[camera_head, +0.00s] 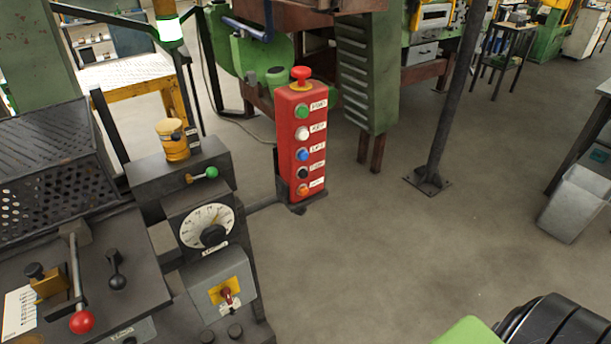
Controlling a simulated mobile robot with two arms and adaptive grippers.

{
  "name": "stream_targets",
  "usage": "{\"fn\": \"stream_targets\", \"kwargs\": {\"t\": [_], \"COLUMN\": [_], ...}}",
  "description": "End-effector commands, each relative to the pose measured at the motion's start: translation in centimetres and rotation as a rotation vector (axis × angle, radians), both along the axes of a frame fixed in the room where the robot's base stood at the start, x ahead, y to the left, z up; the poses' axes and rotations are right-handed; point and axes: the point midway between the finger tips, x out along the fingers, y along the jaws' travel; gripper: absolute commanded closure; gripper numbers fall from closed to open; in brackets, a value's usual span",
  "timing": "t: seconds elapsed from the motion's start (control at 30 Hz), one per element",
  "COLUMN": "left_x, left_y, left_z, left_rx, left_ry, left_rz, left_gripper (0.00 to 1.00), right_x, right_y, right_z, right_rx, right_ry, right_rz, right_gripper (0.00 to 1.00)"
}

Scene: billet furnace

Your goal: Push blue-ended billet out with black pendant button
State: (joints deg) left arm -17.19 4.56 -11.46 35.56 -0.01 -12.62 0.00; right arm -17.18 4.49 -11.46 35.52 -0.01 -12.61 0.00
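A red pendant box (288,150) stands upright in the middle of the camera_head view, with a red mushroom button (301,74) on top. Its face carries a column of labelled buttons: green (302,111), white (302,133), blue (302,155), black (302,173) and orange (302,190). The labels are too small to read surely. No blue-ended billet can be made out. Neither gripper shows. A dark, ribbed part with a green piece at the lower right edge seems to be part of my own arm, well apart from the pendant.
A dark machine console with a dial (207,226), a red-knobbed lever (81,322) and a perforated guard (45,165) fills the left. A dark post (452,95) stands right of the pendant. A grey bin (577,203) is at the right. The floor between is clear.

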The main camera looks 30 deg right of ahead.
Motion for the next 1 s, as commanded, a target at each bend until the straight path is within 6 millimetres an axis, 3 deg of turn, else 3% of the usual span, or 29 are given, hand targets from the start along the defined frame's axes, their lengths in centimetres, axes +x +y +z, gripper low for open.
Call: {"fn": "stream_targets", "kwargs": {"t": [0.03,0.27,1.0], "left_x": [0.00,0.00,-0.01], "left_y": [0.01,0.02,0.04], "left_z": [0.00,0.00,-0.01], "left_rx": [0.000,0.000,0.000], "left_ry": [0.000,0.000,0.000], "left_rz": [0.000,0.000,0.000], "left_gripper": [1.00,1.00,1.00], "right_x": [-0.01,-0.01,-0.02], "right_y": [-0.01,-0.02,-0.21], "right_z": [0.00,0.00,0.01], "right_rx": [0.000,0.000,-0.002], "right_ry": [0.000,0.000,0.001], "right_rz": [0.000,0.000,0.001], "right_gripper": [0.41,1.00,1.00]}}
